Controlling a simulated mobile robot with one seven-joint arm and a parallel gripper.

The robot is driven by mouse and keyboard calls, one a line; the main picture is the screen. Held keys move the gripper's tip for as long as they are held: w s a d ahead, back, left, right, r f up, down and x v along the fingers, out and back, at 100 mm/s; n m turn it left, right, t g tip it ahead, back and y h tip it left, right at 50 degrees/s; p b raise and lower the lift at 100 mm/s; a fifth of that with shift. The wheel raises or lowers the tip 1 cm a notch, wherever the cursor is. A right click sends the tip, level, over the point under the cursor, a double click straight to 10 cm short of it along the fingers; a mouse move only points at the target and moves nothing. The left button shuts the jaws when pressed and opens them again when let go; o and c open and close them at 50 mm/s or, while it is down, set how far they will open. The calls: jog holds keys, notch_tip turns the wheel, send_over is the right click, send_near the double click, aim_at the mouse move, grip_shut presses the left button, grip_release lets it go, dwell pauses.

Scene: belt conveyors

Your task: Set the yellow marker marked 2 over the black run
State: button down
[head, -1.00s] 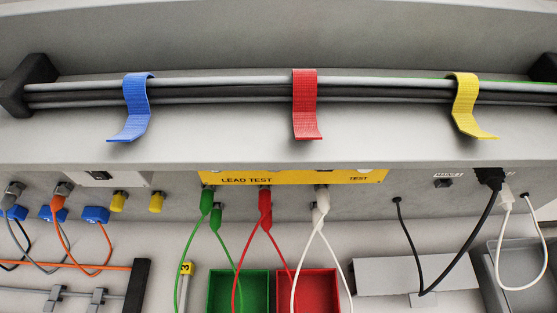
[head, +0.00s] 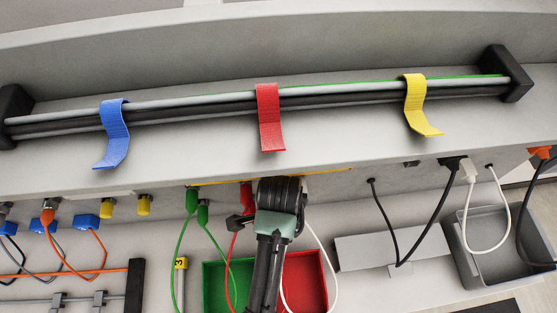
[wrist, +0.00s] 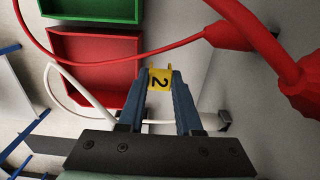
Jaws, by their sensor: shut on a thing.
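The yellow marker (wrist: 159,78), printed with a black 2, is between the blue fingertips of my gripper (wrist: 160,80) in the wrist view. The gripper is shut on it, with the digit turned sideways. In the head view my gripper's wrist (head: 278,205) is in front of the lead test panel; the fingertips and marker are hidden there. A black lead (head: 388,235) hangs in a loop to the right of the gripper, apart from it. Dark cables (head: 190,117) also run along the bundle above. I cannot tell which is the black run.
Blue (head: 113,135), red (head: 269,120) and yellow (head: 416,105) straps hang over the bundle. Green (head: 215,285) and red (head: 318,280) bins sit below. Red leads (wrist: 150,60) and a white lead (wrist: 80,90) pass close to my gripper. A yellow marker 3 (head: 181,263) stands left.

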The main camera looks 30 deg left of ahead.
jog(key=f, duration=0.1)
jog(key=w+f, duration=0.1)
jog(key=shift+w+a+f, duration=0.1)
jog(key=shift+a+f, duration=0.25)
notch_tip(320, 180, down, 4)
jog(key=shift+r+p, duration=0.15)
jog(key=shift+p, duration=0.5)
jog(key=shift+w+a, duration=0.1)
jog(key=shift+f, duration=0.3)
jog(key=shift+f, duration=0.15)
jog(key=c, duration=0.6)
grip_release()
